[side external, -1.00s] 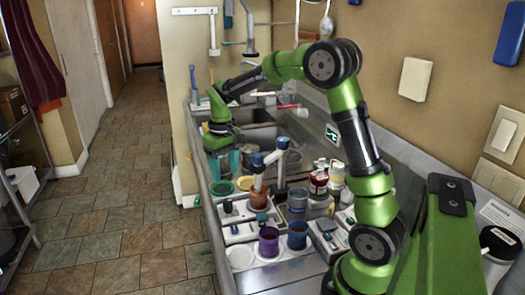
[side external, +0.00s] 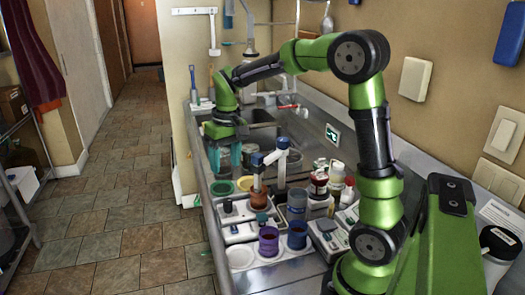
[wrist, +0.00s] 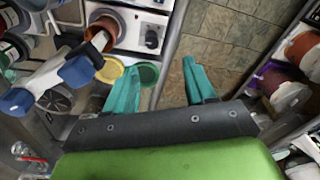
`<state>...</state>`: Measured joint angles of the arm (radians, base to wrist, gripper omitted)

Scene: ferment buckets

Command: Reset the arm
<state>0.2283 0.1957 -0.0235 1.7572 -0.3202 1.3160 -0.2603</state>
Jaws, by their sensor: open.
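My gripper (side external: 225,156) has teal fingers and hangs near the left edge of the metal counter (side external: 315,270) in the side external view. It sits beyond the green dish (side external: 222,188) and the yellow dish (side external: 245,183). In the wrist view, the two fingers of my gripper (wrist: 160,66) are spread apart with nothing between them. The floor (wrist: 225,45) and the counter edge show past the fingertips.
A purple cup (side external: 268,242), a blue cup (side external: 297,236) and several bottles crowd the counter. Sink basins lie behind. The floor to the left is clear.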

